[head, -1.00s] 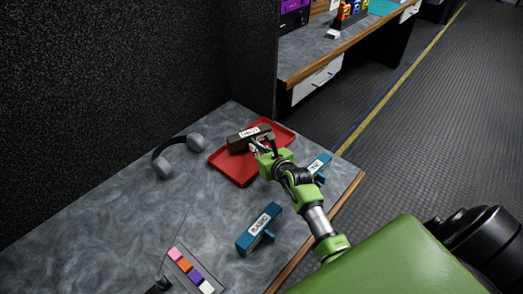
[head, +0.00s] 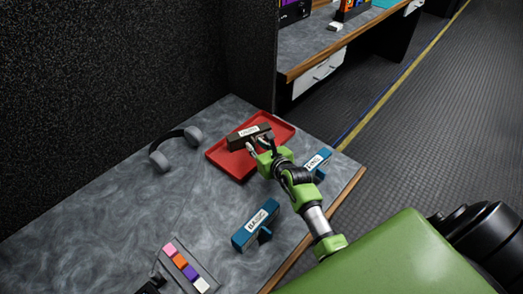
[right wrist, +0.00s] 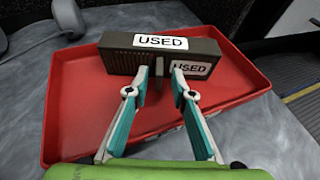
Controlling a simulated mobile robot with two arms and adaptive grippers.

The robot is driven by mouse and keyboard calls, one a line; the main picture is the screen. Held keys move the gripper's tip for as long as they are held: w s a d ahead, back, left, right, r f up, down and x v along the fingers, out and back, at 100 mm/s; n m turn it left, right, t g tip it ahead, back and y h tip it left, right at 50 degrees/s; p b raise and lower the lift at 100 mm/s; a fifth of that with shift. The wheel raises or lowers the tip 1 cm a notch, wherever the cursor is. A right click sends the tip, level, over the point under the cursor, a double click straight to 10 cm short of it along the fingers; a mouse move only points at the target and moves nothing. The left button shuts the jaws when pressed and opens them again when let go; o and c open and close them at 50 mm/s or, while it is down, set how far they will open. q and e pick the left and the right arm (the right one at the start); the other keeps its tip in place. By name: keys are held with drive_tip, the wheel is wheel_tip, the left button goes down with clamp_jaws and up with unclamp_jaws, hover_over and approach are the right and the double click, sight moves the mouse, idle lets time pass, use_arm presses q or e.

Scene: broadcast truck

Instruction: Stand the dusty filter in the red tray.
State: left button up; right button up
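The dusty filter (head: 266,129) is a dark brown ribbed block with white labels. In the right wrist view its labels (right wrist: 161,42) read "USED". It sits in the red tray (head: 226,160), toward the tray's far side, with its long side across the wrist view (right wrist: 75,130). My right gripper (head: 261,146) reaches over the tray's near side. In the right wrist view its two fingertips (right wrist: 160,76) are apart, on either side of a grey tab on the filter's near face, with gaps visible. My left gripper is out of view.
A blue filter marked "BASIC" (head: 250,232) lies on the grey table, and another blue one (head: 320,160) is right of my gripper. Grey headphones (head: 160,160) lie left of the tray. Coloured blocks (head: 182,262) are at the front. A dark partition stands behind.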

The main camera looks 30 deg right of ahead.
drive_tip(key=v, duration=1.2)
drive_tip(key=shift+p, duration=0.4)
drive_tip(key=shift+s+f, duration=0.1)
